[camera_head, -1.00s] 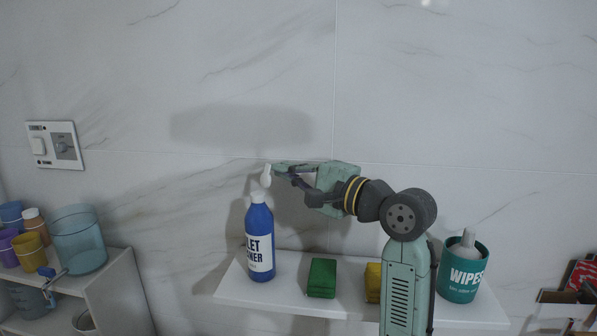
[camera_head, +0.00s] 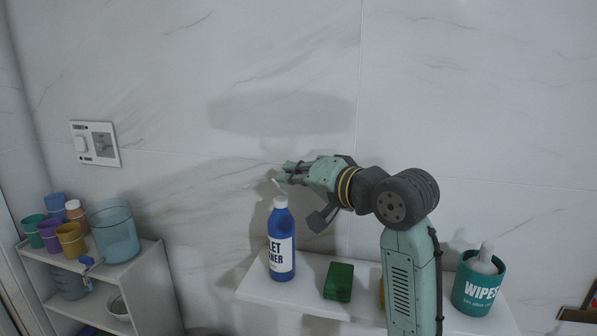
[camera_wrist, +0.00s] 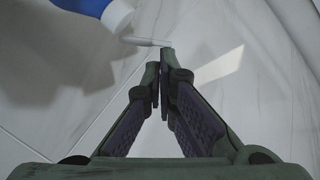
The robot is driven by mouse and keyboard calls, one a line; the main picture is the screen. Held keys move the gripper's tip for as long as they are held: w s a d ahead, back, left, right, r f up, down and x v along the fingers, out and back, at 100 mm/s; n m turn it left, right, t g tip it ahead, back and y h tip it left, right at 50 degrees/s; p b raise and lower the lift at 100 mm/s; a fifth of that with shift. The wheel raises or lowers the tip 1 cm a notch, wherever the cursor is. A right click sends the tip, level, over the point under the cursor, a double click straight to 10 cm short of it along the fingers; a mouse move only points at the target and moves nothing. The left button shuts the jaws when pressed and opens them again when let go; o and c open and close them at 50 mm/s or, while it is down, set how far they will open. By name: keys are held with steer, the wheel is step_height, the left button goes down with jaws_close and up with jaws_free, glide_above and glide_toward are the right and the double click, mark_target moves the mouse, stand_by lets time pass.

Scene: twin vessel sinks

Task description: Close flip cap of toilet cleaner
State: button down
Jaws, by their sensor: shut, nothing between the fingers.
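The blue toilet cleaner bottle (camera_head: 281,255) with a white neck (camera_head: 280,202) stands upright on the white shelf. Its flip cap (camera_head: 276,184) is open and shows as a thin white sliver above the neck, under my fingertips. In the wrist view the bottle (camera_wrist: 82,5) is at the top edge, and the open flip cap (camera_wrist: 143,41) points from the neck toward my fingertips. My gripper (camera_head: 282,174) is above the bottle, fingers together and empty. In the wrist view my gripper (camera_wrist: 162,58) is at the cap's free end; I cannot tell if they touch.
A green block (camera_head: 339,281) lies on the white shelf (camera_head: 312,297), right of the bottle. A teal wipes container (camera_head: 479,290) stands at the right end. Cups and a clear blue pitcher (camera_head: 115,235) stand on a low cabinet at left. The wall is behind the bottle.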

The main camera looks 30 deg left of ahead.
steer(key=n, duration=0.1)
steer(key=s+n+h, duration=0.1)
steer(key=n, duration=0.1)
steer(key=shift+s+a+f+t, duration=0.15)
steer(key=shift+s+a+t, duration=0.15)
steer(key=shift+a, duration=0.1)
steer(key=n, duration=0.1)
steer(key=s+a+f+n+t+h+b, duration=0.1)
steer(key=n, duration=0.1)
steer(key=shift+s+f+n, duration=0.15)
steer(key=shift+s+n, duration=0.15)
steer(key=shift+f, duration=0.1)
stand_by(0.4)
